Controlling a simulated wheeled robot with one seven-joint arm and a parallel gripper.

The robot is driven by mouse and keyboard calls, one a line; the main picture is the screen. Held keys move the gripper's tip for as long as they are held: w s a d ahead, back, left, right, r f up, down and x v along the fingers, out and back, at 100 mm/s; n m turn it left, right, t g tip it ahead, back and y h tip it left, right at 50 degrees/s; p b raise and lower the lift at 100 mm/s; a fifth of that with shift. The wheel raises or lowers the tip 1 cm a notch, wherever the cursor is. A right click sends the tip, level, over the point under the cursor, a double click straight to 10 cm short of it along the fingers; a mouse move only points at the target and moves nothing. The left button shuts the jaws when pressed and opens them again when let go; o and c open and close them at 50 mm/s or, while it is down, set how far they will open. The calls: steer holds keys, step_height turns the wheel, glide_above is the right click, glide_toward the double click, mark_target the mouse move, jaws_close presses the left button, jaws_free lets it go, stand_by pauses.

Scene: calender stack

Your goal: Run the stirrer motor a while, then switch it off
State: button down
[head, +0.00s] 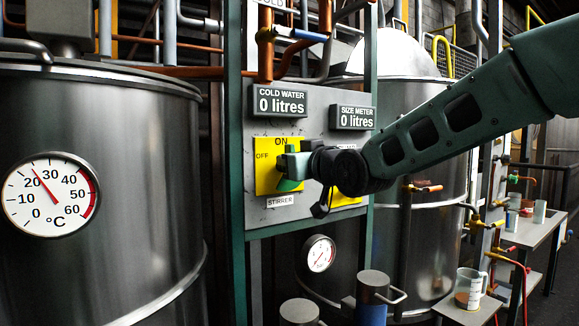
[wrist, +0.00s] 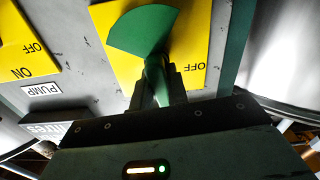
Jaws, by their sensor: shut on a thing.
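The stirrer switch is a yellow plate (head: 264,152) marked ON at the top and OFF at the left, with a STIRRER label below it. Its green handle (head: 287,184) is partly hidden behind my gripper (head: 292,163). In the wrist view the plate (wrist: 122,62) appears upside down, and the green handle (wrist: 143,30) has a broad fan-shaped end and a narrow part between my jaws (wrist: 160,88). My gripper is shut on that narrow part. I cannot tell for sure which mark the handle points to.
A second yellow switch plate, labelled PUMP (wrist: 27,45), is close beside it. The COLD WATER display (head: 280,101) and SIZE METER display (head: 353,118) both read 0 litres. A steel tank with a thermometer (head: 51,195) stands left. A jug (head: 470,288) sits on a shelf right.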

steer(key=shift+d+m, duration=0.1)
steer(key=shift+m, duration=0.5)
steer(key=c, duration=1.4)
jaws_free()
steer(key=b+v, duration=0.2)
steer(key=v, duration=1.5)
steer(key=shift+s+d, duration=0.15)
stand_by(3.8)
